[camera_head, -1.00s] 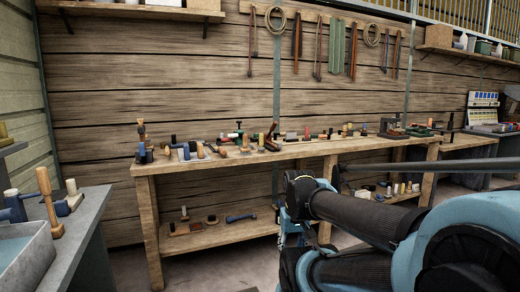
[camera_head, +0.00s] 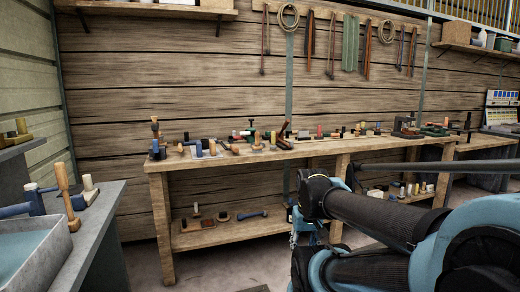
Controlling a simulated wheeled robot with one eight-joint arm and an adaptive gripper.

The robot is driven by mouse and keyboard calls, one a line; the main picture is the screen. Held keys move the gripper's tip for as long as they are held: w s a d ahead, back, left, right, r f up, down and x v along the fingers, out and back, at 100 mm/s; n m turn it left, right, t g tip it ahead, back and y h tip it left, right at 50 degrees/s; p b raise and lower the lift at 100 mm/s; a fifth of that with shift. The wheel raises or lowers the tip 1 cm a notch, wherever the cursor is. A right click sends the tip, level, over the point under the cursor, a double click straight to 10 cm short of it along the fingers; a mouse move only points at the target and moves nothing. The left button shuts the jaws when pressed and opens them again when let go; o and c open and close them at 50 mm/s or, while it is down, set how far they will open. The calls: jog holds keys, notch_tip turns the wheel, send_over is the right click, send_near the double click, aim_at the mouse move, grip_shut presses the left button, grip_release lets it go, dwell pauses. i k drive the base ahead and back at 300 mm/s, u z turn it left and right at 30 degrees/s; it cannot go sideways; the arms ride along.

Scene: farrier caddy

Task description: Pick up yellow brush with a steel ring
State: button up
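I cannot single out a yellow brush with a steel ring among the small tools. Several short yellowish and tan handled things stand on the long wooden workbench (camera_head: 160,205), too small to tell apart. One tan upright handle (camera_head: 155,128) is at the bench's left end. A pale cream cylinder (camera_head: 88,183) and a wooden mallet-like tool (camera_head: 67,195) stand on the grey table at the left. My arm reaches in from the right, in front of the bench. I cannot make out my gripper's fingers, and nothing held shows.
A grey tray (camera_head: 35,268) sits on the grey table (camera_head: 100,225) at the near left. The bench's lower shelf (camera_head: 225,232) holds a blue-handled tool (camera_head: 252,215) and small blocks. Straps and ropes hang on the plank wall. Concrete floor lies open between table and bench.

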aim_at(273, 147)
jog(key=u, duration=0.15)
jog(key=i, duration=1.75)
jog(key=z, duration=0.25)
